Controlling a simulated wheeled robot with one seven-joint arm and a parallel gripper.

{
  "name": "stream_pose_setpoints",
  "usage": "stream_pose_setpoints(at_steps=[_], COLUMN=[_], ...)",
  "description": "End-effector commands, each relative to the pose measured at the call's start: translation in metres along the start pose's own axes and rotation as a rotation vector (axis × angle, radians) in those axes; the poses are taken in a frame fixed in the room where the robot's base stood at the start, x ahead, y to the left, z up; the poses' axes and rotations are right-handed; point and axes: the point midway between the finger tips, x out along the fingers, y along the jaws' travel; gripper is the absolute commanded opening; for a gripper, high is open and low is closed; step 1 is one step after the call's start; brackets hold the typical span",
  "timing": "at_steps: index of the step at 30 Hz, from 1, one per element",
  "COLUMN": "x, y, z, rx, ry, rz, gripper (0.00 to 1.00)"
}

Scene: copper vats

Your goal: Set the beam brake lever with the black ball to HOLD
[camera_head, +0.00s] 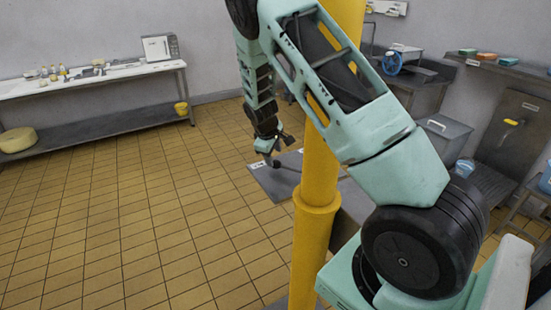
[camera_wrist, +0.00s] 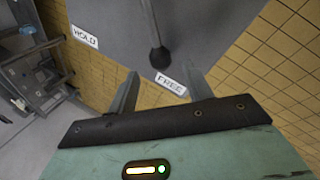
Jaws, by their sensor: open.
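The beam brake lever's black ball (camera_wrist: 159,57) shows in the wrist view on a thin dark stem over a grey plate (camera_wrist: 205,28). The ball is beside the FREE label (camera_wrist: 172,83). The HOLD label (camera_wrist: 85,36) is at the plate's left corner, away from the ball. My gripper (camera_wrist: 161,75) is open, and the ball appears in line with the gap between its fingertips, slightly beyond them. I see no clear contact. In the head view my gripper (camera_head: 271,146) points down above the grey plate (camera_head: 272,186), where small details are hard to tell.
A yellow post (camera_head: 316,190) stands close to my arm and hides part of the plate. A white bench (camera_head: 95,82) runs along the left wall. Tiled floor (camera_head: 150,220) at the left is clear.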

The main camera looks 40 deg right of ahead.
Motion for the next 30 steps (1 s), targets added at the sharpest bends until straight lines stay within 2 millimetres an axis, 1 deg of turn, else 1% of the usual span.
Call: stream_pose_setpoints(at_steps=[3, 9, 15, 22, 23, 24, 26, 27, 28, 30], x=[0.019, 0.041, 0.049, 0.049, 0.049, 0.049, 0.049, 0.049, 0.049, 0.049], y=[0.0, 0.0, 0.0, 0.0, 0.0, 0.0, 0.0, 0.0, 0.0, 0.0], z=[0.001, 0.0, 0.0, 0.0, 0.0, 0.0, 0.0, 0.0, 0.0, 0.0], rx=[0.001, 0.001, 0.001, 0.001, 0.001, 0.001, 0.001, 0.001, 0.001, 0.001], ry=[-0.003, -0.001, 0.001, 0.001, 0.001, 0.001, 0.001, 0.001, 0.001, 0.001], rz=[-0.002, 0.0, 0.0, 0.0, 0.0, 0.0, 0.0, 0.0, 0.0, 0.0], gripper=[0.5, 0.5, 0.5, 0.5, 0.42, 0.31, 0.14, 0.03, 0.0, 0.0])
